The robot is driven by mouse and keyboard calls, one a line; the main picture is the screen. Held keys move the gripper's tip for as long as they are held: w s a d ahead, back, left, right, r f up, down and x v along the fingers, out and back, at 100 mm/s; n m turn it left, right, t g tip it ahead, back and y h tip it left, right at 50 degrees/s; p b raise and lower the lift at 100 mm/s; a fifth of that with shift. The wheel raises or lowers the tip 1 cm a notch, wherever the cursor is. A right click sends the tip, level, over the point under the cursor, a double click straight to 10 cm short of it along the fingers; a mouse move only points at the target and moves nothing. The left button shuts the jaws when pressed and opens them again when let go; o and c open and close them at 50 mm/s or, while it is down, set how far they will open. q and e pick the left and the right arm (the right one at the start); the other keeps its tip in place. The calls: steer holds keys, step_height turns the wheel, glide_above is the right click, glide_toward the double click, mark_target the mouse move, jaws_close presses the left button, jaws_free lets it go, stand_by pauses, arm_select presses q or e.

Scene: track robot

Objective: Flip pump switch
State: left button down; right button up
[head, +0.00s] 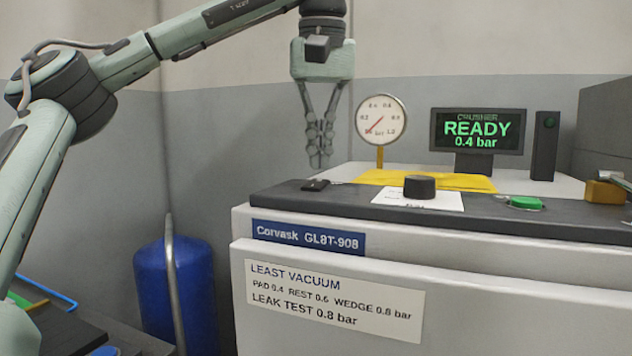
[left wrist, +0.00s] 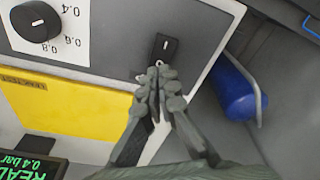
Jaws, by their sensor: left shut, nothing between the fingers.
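A small black rocker switch (head: 315,185) sits at the left end of the dark panel on top of the machine. In the left wrist view the switch (left wrist: 165,44) shows a white mark, and its near end lies by my fingertips. I cannot tell which side of it is pressed. My left gripper (head: 319,160) points down just above the switch, fingers shut and empty. It also shows in the left wrist view (left wrist: 162,74), overlapping the near edge of the switch. I cannot tell whether it touches. My right gripper is not in view.
A black knob (head: 420,187) and a green button (head: 525,203) are on the same panel. A round gauge (head: 382,120) and a display (head: 477,131) reading "READY 0.4 bar" stand behind. A blue tank (head: 187,290) stands left of the machine.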

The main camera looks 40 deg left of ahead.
mark_target(320, 180)
arm_select(q)
steer(key=shift+f+b, duration=0.55)
steer(key=shift+f, duration=0.5)
stand_by(0.7)
steer(key=shift+r, duration=0.1)
step_height(320, 180, up, 3)
steer(key=p, duration=0.3)
steer(key=shift+f, duration=0.2)
step_height(320, 180, up, 2)
steer(key=p, duration=0.2)
steer(key=shift+r+p, duration=0.25)
steer(key=shift+p, duration=0.1)
steer(key=shift+r, duration=0.9)
